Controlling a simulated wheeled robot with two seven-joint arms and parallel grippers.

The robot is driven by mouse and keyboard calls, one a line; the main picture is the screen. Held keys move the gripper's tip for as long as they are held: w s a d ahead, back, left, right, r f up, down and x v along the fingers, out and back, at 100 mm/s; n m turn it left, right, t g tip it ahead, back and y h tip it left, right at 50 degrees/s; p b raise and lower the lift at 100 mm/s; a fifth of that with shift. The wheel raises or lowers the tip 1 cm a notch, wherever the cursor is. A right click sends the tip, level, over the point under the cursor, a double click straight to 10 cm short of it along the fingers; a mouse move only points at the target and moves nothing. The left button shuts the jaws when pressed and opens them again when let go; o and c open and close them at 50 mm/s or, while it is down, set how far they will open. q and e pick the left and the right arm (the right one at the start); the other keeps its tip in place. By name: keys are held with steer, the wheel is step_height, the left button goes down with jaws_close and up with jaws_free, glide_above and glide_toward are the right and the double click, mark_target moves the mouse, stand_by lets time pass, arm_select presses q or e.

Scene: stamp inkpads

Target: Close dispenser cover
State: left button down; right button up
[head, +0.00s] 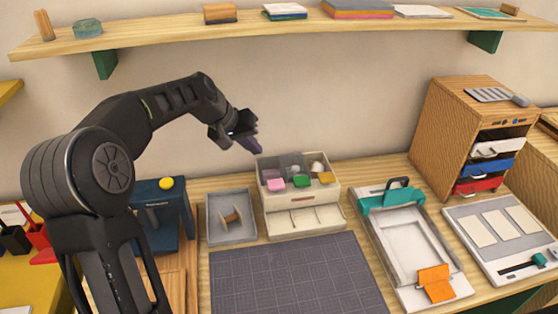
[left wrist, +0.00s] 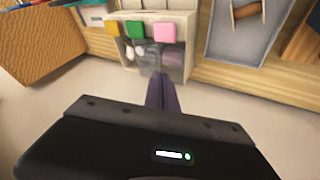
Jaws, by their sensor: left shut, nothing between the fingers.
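The dispenser (head: 303,215) is a cream box at the back of the table, with pink (head: 275,184), green (head: 301,181) and yellow (head: 326,178) tabs along its upper front. Clear, smoky material and small pale rolls show behind the tabs. I cannot make out the cover's exact edges or angle. My left gripper (head: 254,148) is shut and empty, above the dispenser's back left corner, and appears apart from it. In the left wrist view the dispenser (left wrist: 130,45) appears upside down, beyond the dark fingertips (left wrist: 163,82), near its pink-tab end. My right gripper is not in view.
A grey tray (head: 232,232) with a spool stands left of the dispenser, beside a blue device (head: 160,215). A dark grid mat (head: 295,280) lies in front. A teal-clamped frame (head: 408,240) stands right. A wooden shelf (head: 270,28) runs above.

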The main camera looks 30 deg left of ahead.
arm_select(q)
steer(key=p, duration=0.2)
glide_toward(292, 172)
steer(key=a+f, duration=0.2)
steer(key=shift+w+a+f, duration=0.15)
steer(key=shift+a+f, duration=0.1)
steer(key=shift+a, duration=0.15)
steer(key=shift+w+d+f+p, duration=0.2)
steer(key=shift+w+d, duration=0.15)
steer(key=shift+d, duration=0.2)
steer(key=shift+w+d+f+p, duration=0.15)
steer(key=shift+w+d, duration=0.15)
steer(key=shift+d, duration=0.2)
steer(key=shift+w+d+f, duration=0.15)
steer(key=shift+w+d, duration=0.2)
steer(key=shift+d, duration=0.3)
steer(key=shift+d, duration=0.1)
steer(key=w+d+p, duration=0.1)
steer(key=w+d, duration=0.4)
steer(key=d, duration=0.2)
steer(key=shift+w, duration=0.15)
